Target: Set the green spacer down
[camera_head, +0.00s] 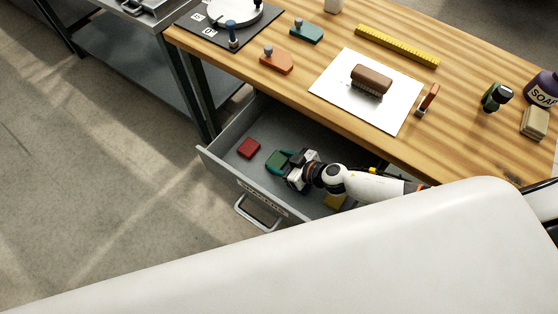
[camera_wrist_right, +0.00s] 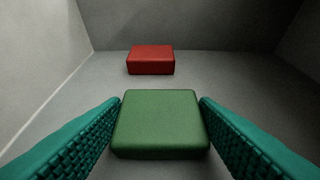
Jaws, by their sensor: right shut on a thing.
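My right gripper (camera_head: 279,161) reaches down into the open grey drawer (camera_head: 233,145). Its teal fingers show in the right wrist view (camera_wrist_right: 160,125), shut on the two sides of the green spacer (camera_wrist_right: 160,122), a rounded block. In the head view the fingers and spacer run together in green, so I cannot make out the spacer's edges there. Whether its underside touches the drawer floor cannot be told. A red spacer (camera_head: 248,148) lies on the drawer floor, apart from the green one; it also shows ahead in the right wrist view (camera_wrist_right: 150,60). My left gripper is not in view.
A yellow block (camera_head: 335,201) lies in the drawer, partly hidden by my right arm. Drawer walls stand around the gripper. The wooden worktop (camera_head: 310,65) above holds a brush (camera_head: 371,80) on a white sheet (camera_head: 330,93), a yellow ruler (camera_head: 397,46) and several tools.

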